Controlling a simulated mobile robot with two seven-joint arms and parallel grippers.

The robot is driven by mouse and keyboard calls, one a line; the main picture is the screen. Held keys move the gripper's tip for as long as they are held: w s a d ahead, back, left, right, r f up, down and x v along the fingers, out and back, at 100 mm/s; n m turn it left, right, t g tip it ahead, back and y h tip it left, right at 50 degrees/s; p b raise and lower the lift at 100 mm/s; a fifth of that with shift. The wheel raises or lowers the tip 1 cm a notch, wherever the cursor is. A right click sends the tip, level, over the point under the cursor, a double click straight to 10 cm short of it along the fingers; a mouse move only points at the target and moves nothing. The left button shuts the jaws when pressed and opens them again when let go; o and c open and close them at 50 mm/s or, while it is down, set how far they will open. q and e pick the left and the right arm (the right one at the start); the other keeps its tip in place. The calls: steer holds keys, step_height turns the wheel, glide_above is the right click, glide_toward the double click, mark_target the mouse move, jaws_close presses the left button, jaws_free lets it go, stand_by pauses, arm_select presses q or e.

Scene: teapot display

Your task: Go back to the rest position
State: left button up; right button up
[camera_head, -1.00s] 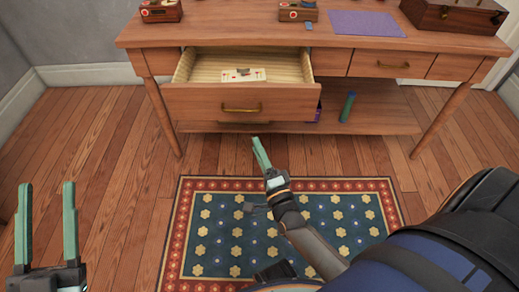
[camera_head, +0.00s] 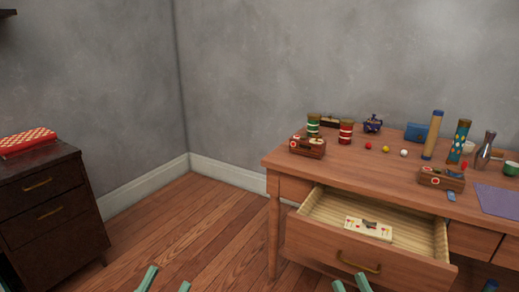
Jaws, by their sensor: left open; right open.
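My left gripper (camera_head: 166,283) shows only its two green fingertips at the bottom edge, left of the middle. They are apart, with floor between them. My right gripper (camera_head: 350,285) shows its two fingertips at the bottom edge, just under the open drawer's front in the picture. They are also apart, with nothing seen between them. The rest of both grippers and both arms is out of view. The desk drawer (camera_head: 333,249) stands open, with a white card-like item (camera_head: 367,230) and a small object on it inside.
The wooden desk (camera_head: 345,171) at right carries tins, small balls, tall cylinders, a blue box (camera_head: 416,132) and a purple mat (camera_head: 497,200). A dark cabinet (camera_head: 40,210) with a red patterned item (camera_head: 26,141) stands at left. Bare floor (camera_head: 190,225) lies between them.

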steer(key=s+a+r+n+y, duration=0.2)
steer(key=s+r+n, duration=0.2)
steer(key=r+n, duration=0.2)
arm_select(q)
step_height(320, 180, down, 7)
steer(key=w+a+n+g+y+p, duration=0.2)
steer(key=n+g+y+p, duration=0.3)
steer(key=p, duration=0.9)
arm_select(e)
step_height(320, 180, down, 7)
steer(key=w+d+m+g+h, duration=0.2)
steer(key=w+m+g+h, duration=0.15)
steer(key=g+h, duration=0.2)
arm_select(q)
steer(key=s+a+f+n+g+y+p, duration=0.1)
steer(key=s+f+g+y+p, duration=0.1)
steer(key=s+f+g+p, duration=0.5)
steer(key=s+f+p, duration=0.1)
steer(key=p, duration=0.2)
steer(key=shift+s+a+f+n+g+p, duration=0.2)
steer(key=shift+s+n+g+p, duration=0.1)
steer(key=shift+p, duration=0.1)
arm_select(e)
steer(key=s+d+f+m+g+h, duration=0.1)
steer(key=s+f+m+g, duration=0.2)
steer(key=s+f+g, duration=0.4)
steer(key=s+f, duration=0.1)
steer(key=s, duration=0.2)
steer(key=shift+f, duration=0.35)
